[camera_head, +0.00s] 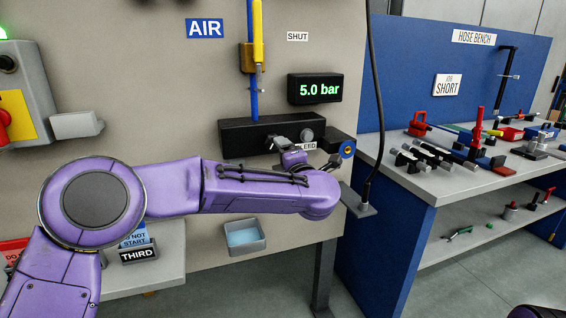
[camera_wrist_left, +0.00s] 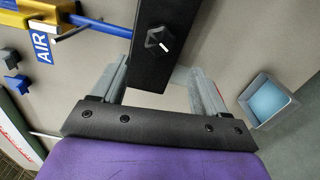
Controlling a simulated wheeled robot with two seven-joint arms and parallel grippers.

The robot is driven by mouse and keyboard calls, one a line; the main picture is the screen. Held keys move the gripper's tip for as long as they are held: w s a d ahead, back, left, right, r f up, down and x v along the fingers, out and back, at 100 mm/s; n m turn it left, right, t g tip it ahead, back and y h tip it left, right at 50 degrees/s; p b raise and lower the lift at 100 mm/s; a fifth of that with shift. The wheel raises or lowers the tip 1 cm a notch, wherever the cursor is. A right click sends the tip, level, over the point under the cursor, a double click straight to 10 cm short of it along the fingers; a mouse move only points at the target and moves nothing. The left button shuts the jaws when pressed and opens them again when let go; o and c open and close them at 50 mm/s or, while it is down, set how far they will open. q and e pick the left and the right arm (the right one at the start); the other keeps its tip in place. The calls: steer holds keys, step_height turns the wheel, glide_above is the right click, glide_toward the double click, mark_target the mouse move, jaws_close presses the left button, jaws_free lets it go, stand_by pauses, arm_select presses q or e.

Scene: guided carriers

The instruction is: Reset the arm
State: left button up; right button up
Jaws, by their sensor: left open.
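My left arm (camera_head: 250,190) is purple and reaches in from the left across the air panel. Its gripper (camera_head: 290,145) is in front of the right part of the black manifold block (camera_head: 240,132), partly hidden by the wrist. In the left wrist view the gripper (camera_wrist_left: 158,80) has its two grey fingers spread, with nothing held between them. The block also shows there, with a dark knob (camera_wrist_left: 158,42) on its face just beyond the fingertips. I cannot tell whether a finger touches the block. My right gripper is out of view.
The yellow valve handle (camera_head: 258,35) stands upright above the block, near a SHUT label (camera_head: 297,36). A display (camera_head: 317,89) reads 5.0 bar. A black hose (camera_head: 376,110) hangs right of the panel. A light-blue-lined tray (camera_head: 262,245) is below; a hose bench (camera_head: 408,180) with fittings stands right.

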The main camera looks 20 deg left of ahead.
arm_select(q)
steer(key=shift+s, duration=0.1)
steer(key=s+d+f+m+t+h, duration=0.1)
steer(key=s+d+f+m+h, duration=0.2)
steer(key=f, duration=0.5)
steer(key=f+m+h, duration=0.2)
steer(key=f+m, duration=0.4)
steer(key=f, duration=0.1)
steer(key=s+a+f+m+g+h, duration=0.1)
steer(key=s+a+f+m+g, duration=0.3)
steer(key=f, duration=0.6)
steer(key=s+d+f+m+h, duration=0.1)
steer(key=s+f+m+h, duration=0.1)
steer(key=s+f, duration=0.65)
steer(key=s+a+f+m+g, duration=0.1)
steer(key=s+a+f+g, duration=0.2)
steer(key=s+f, duration=0.3)
steer(key=s+a+f+m+g+y, duration=0.1)
steer(key=s+a+f+g, duration=0.2)
steer(key=s, duration=1.2)
steer(key=s+a+f+m+g, duration=0.2)
steer(key=s+a+f, duration=0.4)
steer(key=s+f, duration=0.3)
steer(key=shift+s+a+g, duration=0.35)
steer(key=shift+s+g, duration=0.05)
steer(key=shift+s, duration=0.55)
